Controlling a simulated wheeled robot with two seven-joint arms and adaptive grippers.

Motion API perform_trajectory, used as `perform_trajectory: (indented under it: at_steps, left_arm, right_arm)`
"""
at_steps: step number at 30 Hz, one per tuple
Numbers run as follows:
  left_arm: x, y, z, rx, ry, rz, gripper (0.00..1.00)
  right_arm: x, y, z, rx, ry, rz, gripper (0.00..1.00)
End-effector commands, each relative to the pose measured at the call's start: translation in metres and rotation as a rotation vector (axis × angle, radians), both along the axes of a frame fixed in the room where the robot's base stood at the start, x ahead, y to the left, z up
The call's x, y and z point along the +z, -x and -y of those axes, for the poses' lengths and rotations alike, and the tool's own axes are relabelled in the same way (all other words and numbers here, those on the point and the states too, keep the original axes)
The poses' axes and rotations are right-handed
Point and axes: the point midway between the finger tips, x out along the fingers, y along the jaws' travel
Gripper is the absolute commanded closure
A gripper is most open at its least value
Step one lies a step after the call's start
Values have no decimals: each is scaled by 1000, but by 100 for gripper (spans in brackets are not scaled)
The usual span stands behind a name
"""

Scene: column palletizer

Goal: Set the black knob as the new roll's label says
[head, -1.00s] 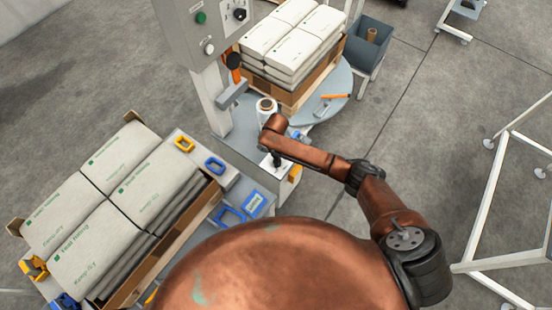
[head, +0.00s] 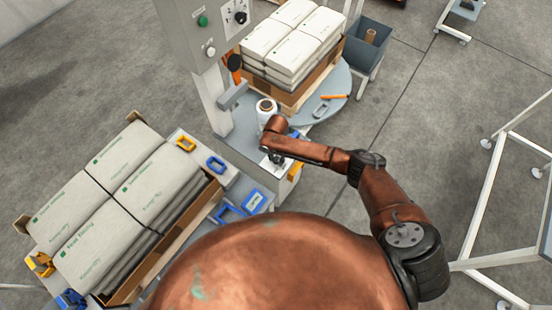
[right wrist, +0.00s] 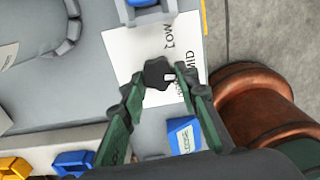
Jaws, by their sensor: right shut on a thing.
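The black knob (right wrist: 157,73) sits on a white plate (right wrist: 122,50) with printed words in the right wrist view; "LOW" and part of another word can be read. A small white mark shows on the knob's right side. My right gripper (right wrist: 161,88) is shut on the knob, with one green-backed finger on either side. In the head view the gripper (head: 275,160) is over the white plate, and the arm hides much of the knob. A white roll (head: 266,112) stands upright just behind it; its label cannot be read. My left gripper is not in view.
Stacked sacks on a round turntable (head: 340,88) are at the back. A carton of sacks (head: 110,215) is at left. Blue and yellow clips lie on the nearby ledge.

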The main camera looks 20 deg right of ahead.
Motion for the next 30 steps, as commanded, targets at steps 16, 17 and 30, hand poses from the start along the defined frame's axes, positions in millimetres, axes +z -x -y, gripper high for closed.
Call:
perform_trajectory:
  at_steps: [16,17,30]
  left_arm:
    - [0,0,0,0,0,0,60]
    - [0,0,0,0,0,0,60]
    - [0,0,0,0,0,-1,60]
  right_arm:
    - [0,2,-1,206,-3,-1,95]
    - [0,2,-1,209,-3,-1,95]
    - [0,2,-1,212,-3,-1,69]
